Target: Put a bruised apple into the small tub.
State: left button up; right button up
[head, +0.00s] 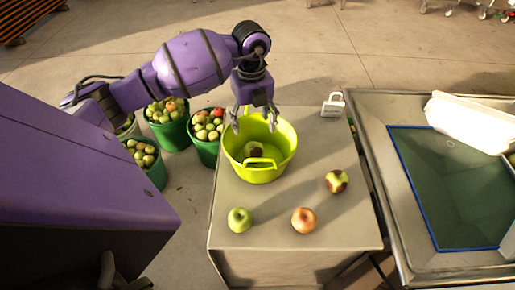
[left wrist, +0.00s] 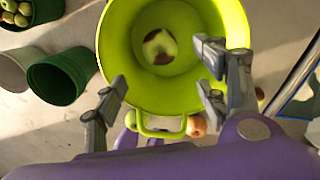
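The small tub (head: 283,157) is yellow-green with a handle and stands on a pale table. It fills the upper middle of the left wrist view (left wrist: 112,45). A bruised apple (head: 256,148), pale green with dark brown patches, lies on the tub's floor; it also shows in the left wrist view (left wrist: 160,47). My left gripper (head: 254,124) hangs over the tub with its fingers spread and nothing between them (left wrist: 158,88). Another bruised apple (head: 336,181), yellow-green and dark brown, lies on the table right of the tub. My right gripper is not visible.
A green apple (head: 240,220) and an orange-red apple (head: 304,221) lie near the table's front. A white weight-like block (head: 333,106) stands at its back right corner. Green buckets of apples (head: 174,134) stand left. A metal basin (head: 399,190) with a white crate (head: 470,120) is right.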

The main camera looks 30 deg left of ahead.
pick_arm(q)
notch_tip(320, 180, up, 12)
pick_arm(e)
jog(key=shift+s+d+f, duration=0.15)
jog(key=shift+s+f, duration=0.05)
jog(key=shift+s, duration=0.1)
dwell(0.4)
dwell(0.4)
